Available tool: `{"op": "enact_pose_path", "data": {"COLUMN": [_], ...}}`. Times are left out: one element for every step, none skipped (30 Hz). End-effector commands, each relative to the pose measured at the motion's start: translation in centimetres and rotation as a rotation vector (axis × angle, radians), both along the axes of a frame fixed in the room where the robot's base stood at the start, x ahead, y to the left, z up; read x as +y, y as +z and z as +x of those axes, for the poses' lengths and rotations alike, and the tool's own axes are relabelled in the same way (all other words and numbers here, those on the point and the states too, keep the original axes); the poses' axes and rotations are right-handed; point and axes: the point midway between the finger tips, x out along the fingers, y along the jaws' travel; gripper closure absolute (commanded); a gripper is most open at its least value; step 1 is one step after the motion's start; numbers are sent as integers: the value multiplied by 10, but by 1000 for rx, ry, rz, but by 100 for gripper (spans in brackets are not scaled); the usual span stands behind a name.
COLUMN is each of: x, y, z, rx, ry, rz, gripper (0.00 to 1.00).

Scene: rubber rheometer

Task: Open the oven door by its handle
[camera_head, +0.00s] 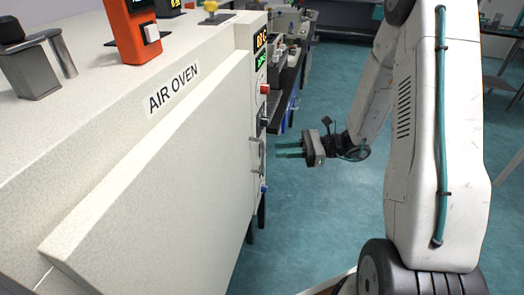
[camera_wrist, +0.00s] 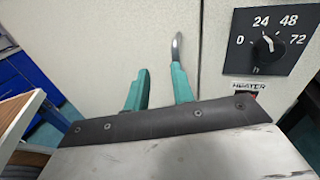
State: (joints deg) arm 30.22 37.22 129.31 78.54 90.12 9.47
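The air oven (camera_head: 120,85) is a large off-white cabinet filling the left of the head view. Its door (camera_head: 165,190) looks shut; in the wrist view the door face (camera_wrist: 100,40) lies flush beside a vertical seam. The handle (camera_head: 255,155) is a slim silver bar near the door's right edge. It also shows in the wrist view (camera_wrist: 177,47), close by the right fingertip. My gripper (camera_head: 278,150) has teal fingers pointing at the oven front. In the wrist view the fingers (camera_wrist: 160,75) are apart with nothing between them. Whether the right finger touches the handle is unclear.
A control strip right of the door holds displays (camera_head: 261,50), a red button (camera_head: 265,88) and a timer dial (camera_wrist: 268,43). An orange device (camera_head: 132,30) and a metal fixture (camera_head: 35,70) stand on the oven top. The teal floor (camera_head: 320,225) is clear below my gripper.

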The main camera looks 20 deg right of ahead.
Motion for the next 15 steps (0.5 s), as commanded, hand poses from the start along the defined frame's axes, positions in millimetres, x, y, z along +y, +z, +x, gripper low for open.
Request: {"op": "enact_pose_path", "data": {"x": [-7,-10,-13,-14,-15,-14,-13,-10,-6,-2,3,9,14,19,25], "y": [-10,-13,-17,-20,-21,-23,-23,-23,-23,-23,-23,-23,-23,-23,-23], "z": [4,6,8,10,11,12,14,15,17,19,20,23,25,27,30], "rx": [20,28,35,39,42,46,46,47,47,47,47,47,47,47,47], "ry": [-36,-55,-73,-84,-91,-98,-101,-102,-101,-100,-100,-98,-98,-99,-97], "rz": [26,38,50,56,61,66,67,68,68,68,68,67,67,67,67], "gripper": [75,75,75,75,75,75,75,75,75,75,75,75,75,75,75]}}
